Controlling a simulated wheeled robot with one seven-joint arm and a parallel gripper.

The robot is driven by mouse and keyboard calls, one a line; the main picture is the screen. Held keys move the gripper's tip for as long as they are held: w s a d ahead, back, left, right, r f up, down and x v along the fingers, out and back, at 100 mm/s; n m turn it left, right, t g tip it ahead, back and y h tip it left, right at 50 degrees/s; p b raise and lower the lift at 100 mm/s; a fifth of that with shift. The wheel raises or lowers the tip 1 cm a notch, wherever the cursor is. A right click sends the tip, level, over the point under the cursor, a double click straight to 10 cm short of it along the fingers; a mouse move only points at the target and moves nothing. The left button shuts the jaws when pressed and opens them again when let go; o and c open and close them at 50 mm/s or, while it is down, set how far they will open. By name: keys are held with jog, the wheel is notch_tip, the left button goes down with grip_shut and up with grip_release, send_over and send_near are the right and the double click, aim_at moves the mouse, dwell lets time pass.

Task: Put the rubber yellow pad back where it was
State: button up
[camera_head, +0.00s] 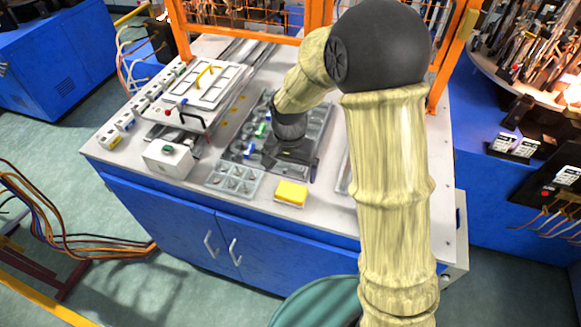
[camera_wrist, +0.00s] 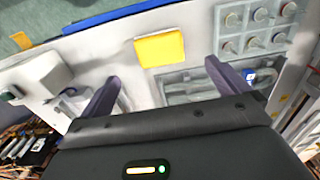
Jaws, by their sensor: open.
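The rubber yellow pad (camera_head: 291,192) lies flat near the front edge of the white tabletop, just right of a small compartment tray. In the wrist view the pad (camera_wrist: 160,49) is at the upper middle, beyond the fingertips and roughly centred between them. My gripper (camera_head: 289,165) is above the table, behind the pad as seen from the head view. In the wrist view my gripper (camera_wrist: 161,69) has its two dark fingers spread wide, with nothing between them. The gripper and the pad are apart.
The grey compartment tray (camera_head: 235,180) holds small parts. A white button box (camera_head: 168,160) stands further left. A grey fixture tray (camera_head: 246,136) lies partly behind my gripper. Bare tabletop surrounds the pad's front.

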jog(key=shift+w+d+r, duration=0.1)
jog(key=shift+d+r, duration=0.05)
jog(key=shift+r, duration=0.6)
jog(key=s+d+r+n+t, duration=0.2)
jog(key=s+d+r+n, duration=0.1)
jog(key=s+d, duration=0.9)
jog(key=shift+s+d+r+n, duration=0.15)
jog(key=shift+d+r+n, duration=0.25)
jog(key=shift+d, duration=0.45)
jog(key=shift+f, duration=0.1)
